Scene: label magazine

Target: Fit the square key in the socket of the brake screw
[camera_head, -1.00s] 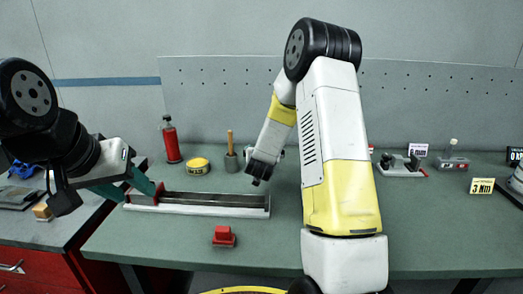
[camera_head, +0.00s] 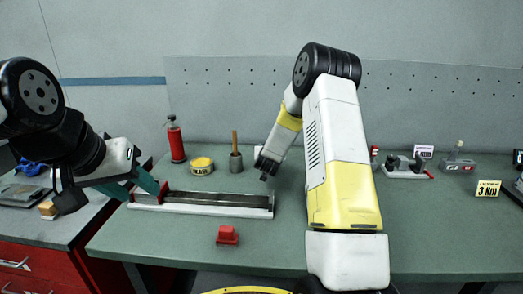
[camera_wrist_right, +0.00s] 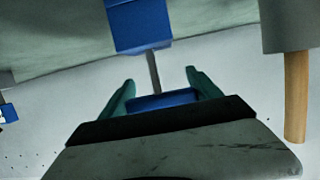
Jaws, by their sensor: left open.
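My right arm's gripper (camera_head: 267,168) points down over the back of the bench. In the right wrist view its green fingers (camera_wrist_right: 163,92) stand on either side of a blue handle (camera_wrist_right: 162,100), which looks like the square key's. A thin metal shaft (camera_wrist_right: 154,72) runs from it to a blue block (camera_wrist_right: 139,24). Whether the fingers press on the handle is unclear. My left gripper (camera_head: 148,185) is open at the red end piece (camera_head: 164,191) of the long label magazine (camera_head: 222,211). I cannot make out the brake screw or its socket.
A red block (camera_head: 227,235) lies in front. A fixture (camera_head: 404,167) and a "3 Nm" sign (camera_head: 487,189) are at right.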

